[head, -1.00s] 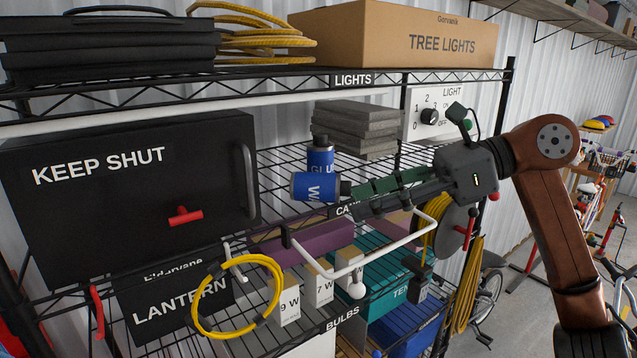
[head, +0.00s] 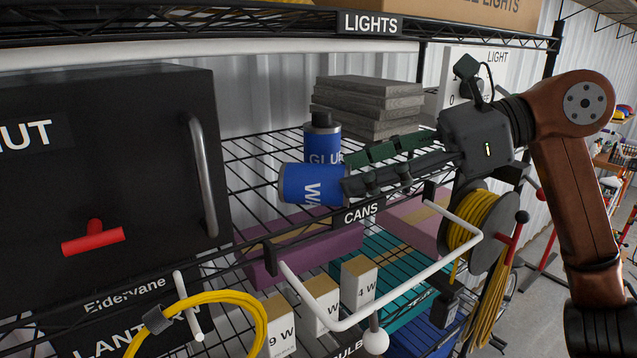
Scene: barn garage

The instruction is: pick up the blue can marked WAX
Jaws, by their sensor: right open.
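The blue can marked WAX (head: 308,185) lies on its side on the wire shelf labelled CANS, its lettering turned sideways. A blue can marked GLU (head: 322,146), its lettering partly hidden, stands upright with a black cap just behind it. My right gripper (head: 352,173) reaches in from the right with its fingers pointing left. It is open, and its fingertips are at the right end of the WAX can. The lower finger overlaps that end in the picture and hides part of it; I cannot tell whether they touch. My left gripper is not in view.
Grey slabs (head: 368,100) are stacked behind the cans. A black cabinet (head: 120,150) with a grey handle stands to the left. A white rail (head: 400,292) juts out below the shelf front. The LIGHTS shelf (head: 200,32) runs above.

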